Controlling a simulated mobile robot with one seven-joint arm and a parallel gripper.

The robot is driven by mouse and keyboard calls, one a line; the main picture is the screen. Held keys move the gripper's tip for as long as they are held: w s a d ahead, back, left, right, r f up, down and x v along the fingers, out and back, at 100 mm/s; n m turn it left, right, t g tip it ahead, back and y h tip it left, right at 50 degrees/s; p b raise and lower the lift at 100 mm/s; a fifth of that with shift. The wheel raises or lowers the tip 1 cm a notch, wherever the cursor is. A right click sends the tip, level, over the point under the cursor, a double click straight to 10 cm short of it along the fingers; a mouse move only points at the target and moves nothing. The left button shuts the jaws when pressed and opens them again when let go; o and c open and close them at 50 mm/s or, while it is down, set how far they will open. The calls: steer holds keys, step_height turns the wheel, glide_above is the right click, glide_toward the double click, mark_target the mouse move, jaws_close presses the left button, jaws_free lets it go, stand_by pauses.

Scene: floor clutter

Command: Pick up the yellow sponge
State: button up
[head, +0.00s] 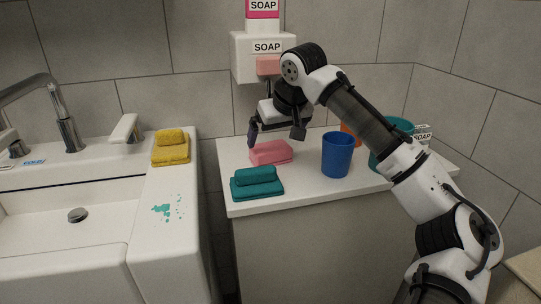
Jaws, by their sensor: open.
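A yellow sponge (170,136) lies on top of a folded yellow cloth (171,155) on the white sink ledge, left of the counter. My gripper (275,139) is open and empty, pointing down above the back left of the white counter. It is to the right of the yellow sponge and apart from it, over or near a pink sponge and cloth (271,153). Whether the fingertips touch the pink pair cannot be told.
A teal sponge and cloth (257,186), a blue cup (337,154) and a teal container (378,163) stand on the counter. A soap dispenser (252,60) hangs on the wall. The white sink (60,220) has a faucet (66,130); a gap separates it from the counter.

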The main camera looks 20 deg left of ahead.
mark_target(271, 147)
steer(key=b+x, duration=0.1)
steer(key=x, duration=0.4)
steer(key=shift+s+a+f, duration=0.1)
steer(key=shift+f, duration=0.25)
steer(key=shift+c, duration=0.4)
steer(key=c, duration=0.7)
steer(key=shift+o, duration=0.2)
steer(key=shift+r, duration=0.1)
steer(key=shift+s+r, duration=0.25)
steer(key=shift+r, duration=0.05)
steer(key=r, duration=0.2)
steer(key=r+p, duration=0.1)
steer(key=r, duration=0.1)
steer(key=d+r, duration=0.1)
steer(key=r, duration=0.1)
steer(key=shift+s+r+p, duration=0.15)
steer(key=shift+s+p, duration=0.15)
steer(key=shift+s, duration=0.05)
steer(key=s+d, duration=1)
steer(key=s, duration=0.5)
steer(key=shift+s, duration=0.2)
